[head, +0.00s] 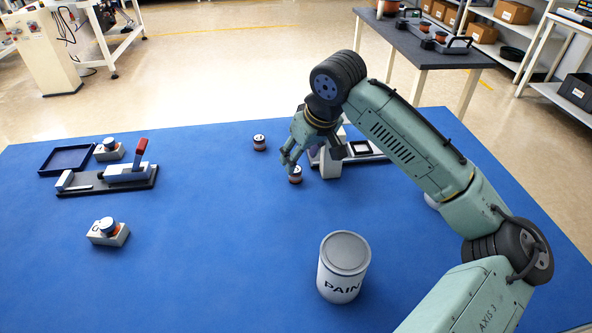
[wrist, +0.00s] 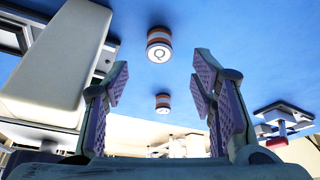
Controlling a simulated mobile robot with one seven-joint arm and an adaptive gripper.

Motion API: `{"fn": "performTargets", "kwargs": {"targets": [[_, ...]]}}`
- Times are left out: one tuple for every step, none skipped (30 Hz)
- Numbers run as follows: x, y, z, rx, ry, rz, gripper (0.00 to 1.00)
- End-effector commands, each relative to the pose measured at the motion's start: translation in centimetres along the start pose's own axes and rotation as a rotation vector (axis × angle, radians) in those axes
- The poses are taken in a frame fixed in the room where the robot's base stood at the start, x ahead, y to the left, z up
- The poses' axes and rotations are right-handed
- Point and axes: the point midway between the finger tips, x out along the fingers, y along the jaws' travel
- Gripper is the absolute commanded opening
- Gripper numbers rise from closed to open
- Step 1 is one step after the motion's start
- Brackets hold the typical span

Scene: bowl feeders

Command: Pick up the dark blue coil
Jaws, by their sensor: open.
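Two small coils with pale ends and orange-brown bands stand on the blue table. The nearer coil (head: 295,175) is beside my gripper (head: 308,158); the other coil (head: 259,142) stands farther back and left. The wrist view shows the larger, nearer coil (wrist: 159,43) with a mark on its pale face, and the smaller coil (wrist: 162,104) beyond. Neither coil looks plainly dark blue here. My gripper is open and empty, its fingers (wrist: 158,90) spread, with both coils seen in line with the gap between them.
A pale upright fixture (head: 330,163) stands close right of the gripper; its post (wrist: 65,55) fills the wrist view's left. A paint can (head: 344,268) stands at the front. Left are a red-handled device (head: 105,181), a dark tray (head: 66,159) and two capped blocks (head: 107,232). The centre-left table is clear.

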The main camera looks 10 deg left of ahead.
Motion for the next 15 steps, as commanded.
{"fn": "performTargets", "kwargs": {"targets": [[0.4,0.0,0.0,0.0,0.0,-0.001,0.52],[0.6,0.0,0.0,0.0,0.0,-0.001,0.52],[0.8,0.0,0.0,0.0,-0.001,-0.001,0.52],[1.0,0.0,0.0,0.0,-0.001,-0.001,0.52],[1.2,0.0,0.0,0.0,0.0,-0.001,0.52],[1.7,0.0,0.0,0.0,0.0,-0.001,0.52],[2.1,0.0,0.0,0.001,-0.001,-0.001,0.52],[2.5,0.0,0.0,0.001,-0.002,-0.001,0.52],[3.2,-0.1,0.0,0.0,-0.002,-0.002,0.52],[3.7,-0.1,0.0,0.0,-0.002,-0.002,0.52],[4.2,-0.1,0.0,0.0,-0.002,-0.001,0.52],[4.7,0.0,0.0,0.001,-0.001,-0.001,0.52],[5.1,0.0,0.0,0.001,-0.002,-0.001,0.52],[5.5,-0.1,0.0,0.001,-0.001,-0.001,0.52],[5.8,0.0,0.0,0.001,0.0,-0.001,0.52]]}}
